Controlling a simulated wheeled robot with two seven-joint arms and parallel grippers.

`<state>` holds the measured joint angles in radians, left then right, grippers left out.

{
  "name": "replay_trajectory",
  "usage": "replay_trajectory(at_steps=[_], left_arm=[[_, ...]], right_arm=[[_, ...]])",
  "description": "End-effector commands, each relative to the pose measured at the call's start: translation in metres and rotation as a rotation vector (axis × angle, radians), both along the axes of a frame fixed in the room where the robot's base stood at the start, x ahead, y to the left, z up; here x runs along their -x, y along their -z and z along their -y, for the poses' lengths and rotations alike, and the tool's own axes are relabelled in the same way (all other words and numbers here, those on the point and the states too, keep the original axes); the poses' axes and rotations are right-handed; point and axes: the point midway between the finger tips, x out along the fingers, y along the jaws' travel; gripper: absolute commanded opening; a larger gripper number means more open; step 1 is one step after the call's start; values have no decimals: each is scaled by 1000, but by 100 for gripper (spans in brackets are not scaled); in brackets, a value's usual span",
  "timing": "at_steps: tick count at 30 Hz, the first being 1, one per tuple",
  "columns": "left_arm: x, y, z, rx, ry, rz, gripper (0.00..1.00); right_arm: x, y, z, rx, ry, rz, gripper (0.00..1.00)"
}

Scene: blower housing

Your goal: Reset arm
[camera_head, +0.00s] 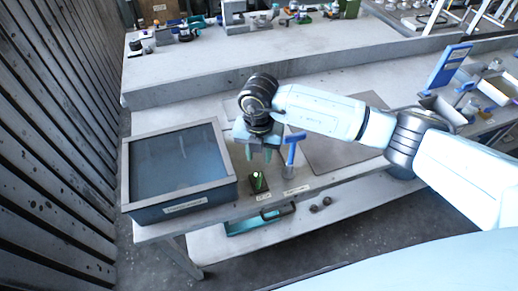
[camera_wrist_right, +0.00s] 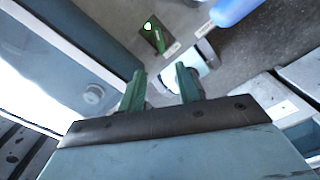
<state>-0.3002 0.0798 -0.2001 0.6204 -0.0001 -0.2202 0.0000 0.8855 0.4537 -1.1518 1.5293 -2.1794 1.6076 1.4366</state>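My right arm comes in from the right in the head view. Its right gripper (camera_head: 260,155) points down above the workbench, between the box with the dark glass top and the blue-handled tool. In the right wrist view the two green fingers of the right gripper (camera_wrist_right: 161,88) stand apart with nothing between them. A small dark block with a green switch (camera_head: 258,182) sits on the bench just below the gripper; it also shows in the wrist view (camera_wrist_right: 153,36). My left gripper is not in view.
The glass-topped box (camera_head: 180,165) stands left of the gripper. A blue-handled tool (camera_head: 292,150) stands upright in a holder close on the right. A teal tray (camera_head: 258,220) lies on the lower shelf. A raised back shelf (camera_head: 300,50) holds several small items.

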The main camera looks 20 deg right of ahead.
Motion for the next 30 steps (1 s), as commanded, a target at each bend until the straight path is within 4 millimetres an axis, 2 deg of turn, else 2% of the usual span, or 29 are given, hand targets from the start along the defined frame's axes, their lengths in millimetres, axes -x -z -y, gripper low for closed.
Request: replay_trajectory(at_steps=[6,23,26,29,30], left_arm=[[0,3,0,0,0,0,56],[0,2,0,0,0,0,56],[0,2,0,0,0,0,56],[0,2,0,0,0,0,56],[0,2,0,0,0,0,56]], right_arm=[[0,-18,0,0,2,1,34],[1,-18,-2,-10,-3,-1,34],[10,-14,-22,-96,-37,-13,34],[29,-14,-68,-311,-102,-29,34],[40,-19,-92,-434,-129,-33,34]])
